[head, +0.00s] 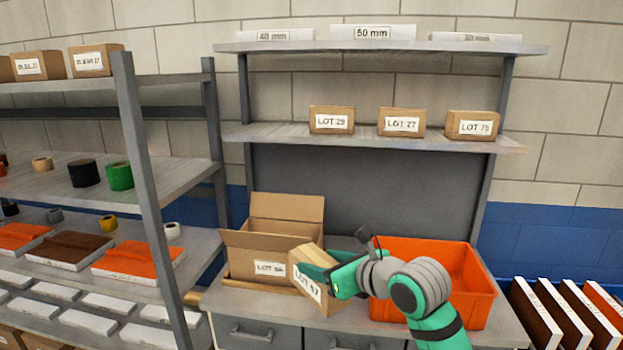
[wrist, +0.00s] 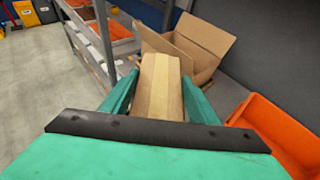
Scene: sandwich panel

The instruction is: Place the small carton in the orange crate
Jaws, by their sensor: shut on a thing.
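A small carton (head: 307,283) with a label reading "LOT" and a partly covered number is held tilted in my gripper (head: 335,277). In the wrist view the carton (wrist: 160,85) sits between the two green fingers of my gripper (wrist: 160,98), which are shut on its sides. The orange crate (head: 478,300) stands on the bench to the right of the carton, partly hidden by my arm. The crate's rim also shows at the lower right of the wrist view (wrist: 275,125). The carton is outside the crate, in front of the open cardboard box.
An open cardboard box (head: 253,248) with raised flaps stands left on the bench (head: 215,300). Several labelled cartons, including LOT 27 (head: 402,122), sit on the shelf above. A rack (head: 150,180) stands left. Upright panels (head: 555,312) stand at the right.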

